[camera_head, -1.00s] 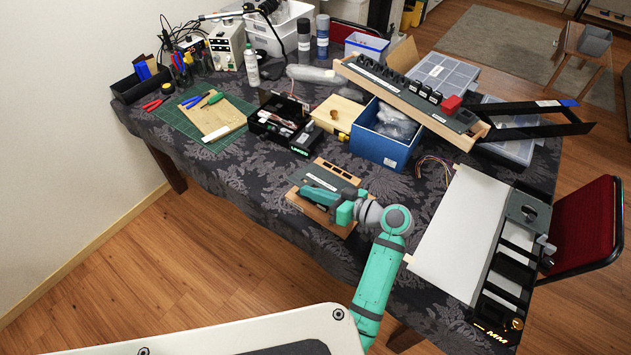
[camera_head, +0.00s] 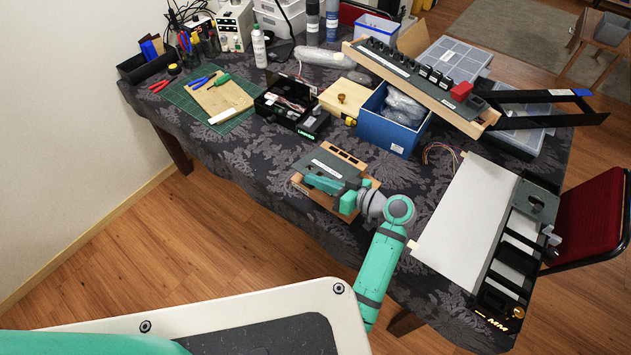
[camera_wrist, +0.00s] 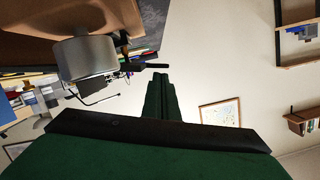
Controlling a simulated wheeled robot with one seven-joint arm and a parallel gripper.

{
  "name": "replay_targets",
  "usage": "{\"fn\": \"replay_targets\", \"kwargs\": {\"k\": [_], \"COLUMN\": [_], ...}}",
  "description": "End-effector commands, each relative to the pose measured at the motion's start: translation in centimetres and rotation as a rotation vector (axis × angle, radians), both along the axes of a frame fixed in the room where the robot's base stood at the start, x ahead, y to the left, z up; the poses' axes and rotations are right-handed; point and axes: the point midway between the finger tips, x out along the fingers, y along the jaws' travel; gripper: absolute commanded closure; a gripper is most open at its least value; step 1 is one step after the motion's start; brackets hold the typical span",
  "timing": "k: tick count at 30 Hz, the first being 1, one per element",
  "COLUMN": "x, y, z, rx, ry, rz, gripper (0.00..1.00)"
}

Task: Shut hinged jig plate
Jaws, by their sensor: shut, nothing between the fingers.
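The jig (camera_head: 347,158) is a wooden base with dark slots near the front edge of the table. Its grey plate (camera_head: 330,163), with a pale label, shows in the head view; its exact angle is hard to tell. My teal gripper (camera_head: 309,181) reaches left across the near side of the jig and hides part of it. In the wrist view the fingertips (camera_wrist: 159,78) are together with nothing between them. A brown wooden surface (camera_wrist: 45,22) and a grey cylindrical part (camera_wrist: 86,57) are at upper left there, apart from the fingertips. Contact with the plate cannot be told.
Behind the jig are an open black box (camera_head: 290,118), a wooden box (camera_head: 344,100) and a blue bin (camera_head: 388,132). A white panel (camera_head: 463,218) lies to the right. Patterned cloth is clear left of the jig.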

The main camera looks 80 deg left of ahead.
Motion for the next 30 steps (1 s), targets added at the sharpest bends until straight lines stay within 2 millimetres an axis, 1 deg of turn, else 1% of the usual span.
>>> {"fn": "replay_targets", "kwargs": {"k": [7, 12, 18, 24, 30], "x": [0.9, 3.5, 5.7, 6.8, 6.8], "y": [0.4, -2.5, -5.0, -6.4, -6.7], "z": [3.8, 4.4, 5.2, 5.7, 5.9], "rx": [0.004, 0.002, 0.001, 0.001, 0.046], "ry": [-0.005, -0.002, -0.002, -0.002, -0.052], "rz": [-0.004, -0.008, -0.004, 0.0, 0.002], "gripper": [1.0, 1.0, 1.0, 1.0, 1.0]}}
